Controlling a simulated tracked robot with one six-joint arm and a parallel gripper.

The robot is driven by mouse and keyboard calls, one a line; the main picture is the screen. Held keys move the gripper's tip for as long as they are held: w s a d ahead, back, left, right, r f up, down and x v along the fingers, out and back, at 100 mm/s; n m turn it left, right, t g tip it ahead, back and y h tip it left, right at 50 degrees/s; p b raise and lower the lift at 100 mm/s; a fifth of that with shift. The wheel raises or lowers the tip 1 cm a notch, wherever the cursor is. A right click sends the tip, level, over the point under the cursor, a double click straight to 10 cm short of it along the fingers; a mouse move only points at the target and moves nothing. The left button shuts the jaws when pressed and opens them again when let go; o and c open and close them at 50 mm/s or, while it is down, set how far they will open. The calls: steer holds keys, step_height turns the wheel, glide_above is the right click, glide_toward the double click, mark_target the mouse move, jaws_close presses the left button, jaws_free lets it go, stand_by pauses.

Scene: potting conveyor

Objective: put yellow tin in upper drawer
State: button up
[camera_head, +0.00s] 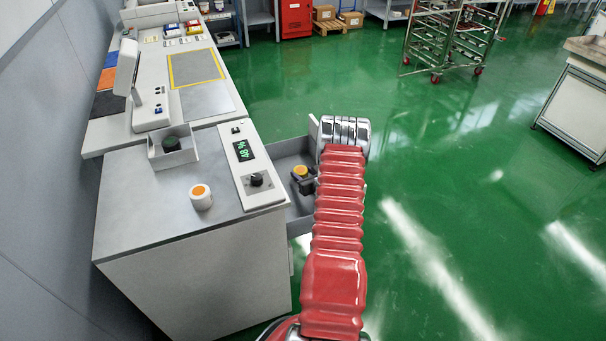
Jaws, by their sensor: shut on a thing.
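The open upper drawer (290,147) sticks out from the right side of the grey cabinet. A tin with a yellow-orange top (300,170) is inside the drawer's outline as seen from above. My gripper (302,179), small and dark, is shut on this tin from the right. I cannot tell whether the tin rests on the drawer floor or is held just above it. My red arm hides the drawer's right part.
A white cylinder with an orange top (201,198) stands on the cabinet top. A grey open box (173,151) with a dark round thing and a control panel (250,168) with a green display and black knob are also there. Open green floor lies to the right.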

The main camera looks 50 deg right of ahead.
steer(key=o, duration=1.1)
steer(key=v, duration=1.2)
steer(key=shift+a+f, duration=0.1)
stand_by(0.4)
